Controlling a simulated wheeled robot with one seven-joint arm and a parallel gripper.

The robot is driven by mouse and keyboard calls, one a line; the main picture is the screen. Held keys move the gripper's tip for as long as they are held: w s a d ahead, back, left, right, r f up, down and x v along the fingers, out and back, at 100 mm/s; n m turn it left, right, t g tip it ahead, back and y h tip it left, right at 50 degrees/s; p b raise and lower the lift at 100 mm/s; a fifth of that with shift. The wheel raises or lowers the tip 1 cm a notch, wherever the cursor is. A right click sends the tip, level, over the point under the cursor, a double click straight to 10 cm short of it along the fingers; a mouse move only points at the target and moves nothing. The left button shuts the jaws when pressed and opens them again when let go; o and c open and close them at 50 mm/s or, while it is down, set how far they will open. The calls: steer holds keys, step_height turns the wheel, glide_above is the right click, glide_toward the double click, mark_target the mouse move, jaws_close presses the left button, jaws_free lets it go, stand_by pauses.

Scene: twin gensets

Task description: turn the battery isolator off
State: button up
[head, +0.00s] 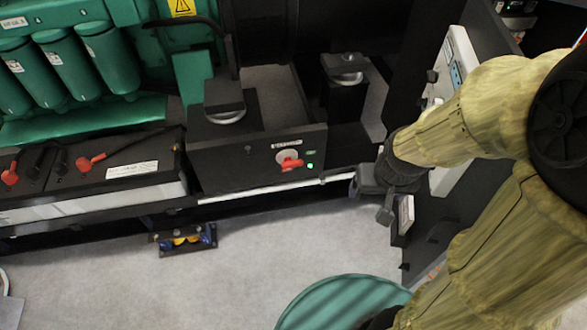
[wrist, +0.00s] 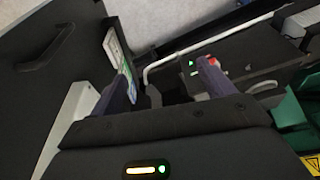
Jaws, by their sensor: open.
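The battery isolator is a red rotary handle (head: 290,163) on a pale round plate, on the front of a black box (head: 235,170). The handle lies roughly crosswise in the head view. A small green lamp (head: 310,166) glows to its right, and a label sits above it. My gripper (head: 369,197) is to the right of the box, apart from the handle. In the wrist view its two fingers (wrist: 165,82) are spread with nothing between them. There the red handle (wrist: 212,62) shows only partly, behind the tip of the right finger, with the green lamp (wrist: 192,63) beside it.
Batteries with red terminal caps (head: 84,163) stand left of the box. A white rail (head: 260,190) runs below the box. A dark cabinet panel (head: 425,225) stands close on the right. A small bracket with blue and yellow parts (head: 183,239) sits low. Pale floor (head: 270,240) is open in front.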

mark_target(293, 166)
steer(key=o, duration=0.3)
steer(key=w+a+f+t+b, duration=0.1)
steer(key=w+f+b, duration=0.2)
steer(key=f, duration=0.2)
steer(key=w+a+f+n+t+b, duration=0.1)
steer(key=w+a+f+b, duration=0.1)
steer(key=w+f+b, duration=0.2)
steer(key=w+a+f+t+y+b, duration=0.1)
steer(key=w+f+t+b, duration=0.1)
steer(key=f, duration=0.4)
steer(key=shift+w+a+b, duration=0.2)
steer(key=shift+w+b, duration=0.6)
steer(key=w+a+f+t+y+b, duration=0.1)
steer(key=w+a+f+t+b, duration=0.1)
steer(key=f+b, duration=0.5)
steer(key=w+a+f+n+t+y+b, duration=0.1)
steer(key=w+a+f+t+b, duration=0.2)
steer(key=f+b, duration=0.5)
steer(key=w+a+f+n+t+y+b, duration=0.1)
steer(key=w+a+f+t+y+b, duration=0.1)
steer(key=a+f+t+b, duration=0.3)
steer(key=shift+w+a+f+b, duration=0.2)
steer(key=shift+f+b, duration=0.2)
steer(key=shift+f, duration=0.25)
steer(key=shift+w+a+f+b, duration=0.2)
steer(key=shift+f+b, duration=0.25)
steer(key=shift+f, duration=0.25)
steer(key=shift+w+a+f+b, duration=0.2)
steer(key=shift+f+b, duration=0.2)
steer(key=shift+f, duration=0.25)
